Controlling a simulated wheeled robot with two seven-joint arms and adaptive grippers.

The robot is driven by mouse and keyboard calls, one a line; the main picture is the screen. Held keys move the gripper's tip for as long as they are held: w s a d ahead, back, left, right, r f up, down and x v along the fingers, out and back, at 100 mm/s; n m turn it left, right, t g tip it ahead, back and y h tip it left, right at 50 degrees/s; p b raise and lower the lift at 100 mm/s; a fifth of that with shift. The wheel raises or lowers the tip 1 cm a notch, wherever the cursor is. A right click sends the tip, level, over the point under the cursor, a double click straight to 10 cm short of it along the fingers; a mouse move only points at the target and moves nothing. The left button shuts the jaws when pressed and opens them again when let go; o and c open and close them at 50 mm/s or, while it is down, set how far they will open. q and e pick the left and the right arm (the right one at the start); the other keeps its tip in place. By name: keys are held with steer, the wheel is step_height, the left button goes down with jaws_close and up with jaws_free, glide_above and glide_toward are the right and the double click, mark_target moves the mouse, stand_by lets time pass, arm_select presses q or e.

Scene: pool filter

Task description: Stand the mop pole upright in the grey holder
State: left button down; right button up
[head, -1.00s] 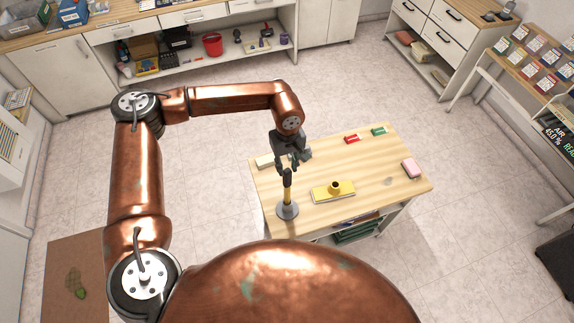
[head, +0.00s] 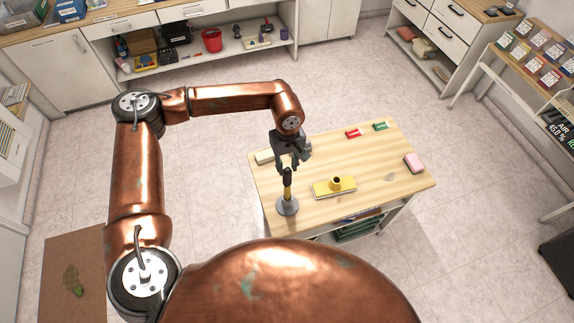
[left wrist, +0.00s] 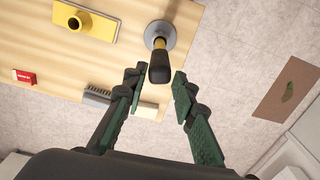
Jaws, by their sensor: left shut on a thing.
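The mop pole (head: 287,191) has a yellow shaft and a black grip. It stands upright with its lower end at the round grey holder (head: 287,207) near the table's front left corner. In the left wrist view, the pole's black grip (left wrist: 160,68) points toward me and the holder (left wrist: 171,36) shows behind it. My left gripper (head: 288,167) is above the holder, shut on the pole's grip; its fingertips (left wrist: 158,86) lie on either side of it. The exact seating of the pole's foot in the holder is hard to see. My right gripper is out of view.
A yellow mop head (head: 334,188) with a socket lies right of the holder on the wooden table (head: 373,160). A pale block (head: 265,156), red and green items (head: 380,126) and a pink sponge (head: 414,163) lie near the edges.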

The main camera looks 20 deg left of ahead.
arm_select(q)
steer(key=shift+f+b, duration=0.4)
steer(key=shift+f, duration=0.15)
steer(key=shift+f+b, duration=0.35)
steer(key=shift+f, duration=0.3)
steer(key=c, duration=1.5)
jaws_free()
